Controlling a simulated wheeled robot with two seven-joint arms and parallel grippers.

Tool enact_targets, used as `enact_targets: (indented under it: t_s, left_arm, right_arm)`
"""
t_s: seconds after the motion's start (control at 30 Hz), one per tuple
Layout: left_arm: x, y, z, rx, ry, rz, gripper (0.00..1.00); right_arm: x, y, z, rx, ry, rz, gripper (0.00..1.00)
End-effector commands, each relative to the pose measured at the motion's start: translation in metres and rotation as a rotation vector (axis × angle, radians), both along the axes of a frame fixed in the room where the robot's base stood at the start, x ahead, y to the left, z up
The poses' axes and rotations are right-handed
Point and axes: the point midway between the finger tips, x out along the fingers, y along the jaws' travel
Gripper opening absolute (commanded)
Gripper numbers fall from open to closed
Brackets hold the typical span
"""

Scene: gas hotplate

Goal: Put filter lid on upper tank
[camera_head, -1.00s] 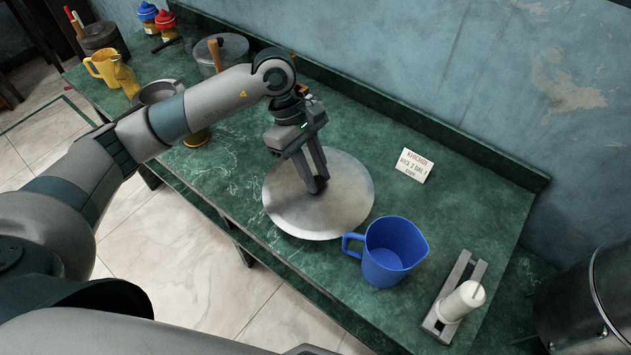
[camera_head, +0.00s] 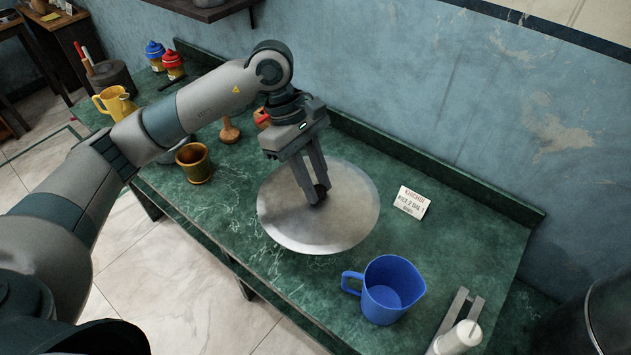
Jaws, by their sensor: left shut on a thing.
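The filter lid is a round, flat, grey metal disc (camera_head: 345,226). My left gripper (camera_head: 315,194) points down at the middle of the lid and is shut on its dark knob, which the fingers mostly hide. The lid appears over the green counter; I cannot tell exactly how high it is held. A dark metal cylinder is cut off at the lower right edge (camera_head: 607,315); I cannot tell whether it is the upper tank.
A blue jug (camera_head: 388,292) stands right of the lid on the green counter (camera_head: 470,240). A small sign (camera_head: 411,203) stands behind. A brown cup (camera_head: 195,163) and yellow jug (camera_head: 113,104) are left.

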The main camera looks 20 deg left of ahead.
Motion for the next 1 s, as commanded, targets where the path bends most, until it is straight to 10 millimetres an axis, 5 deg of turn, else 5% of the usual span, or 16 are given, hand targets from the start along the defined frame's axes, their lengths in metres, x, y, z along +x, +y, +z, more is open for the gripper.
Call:
enact_targets:
  t_s: [0.47,1.0]
  left_arm:
    - [-0.005,0.004,-0.006,0.000,0.000,-0.109,0.00]
    - [-0.040,0.042,-0.033,0.002,0.001,-0.963,0.00]
  right_arm:
    - [0.000,0.000,-0.004,0.000,0.000,0.000,0.27]
    - [0.000,0.000,-0.027,0.000,0.001,0.000,0.27]
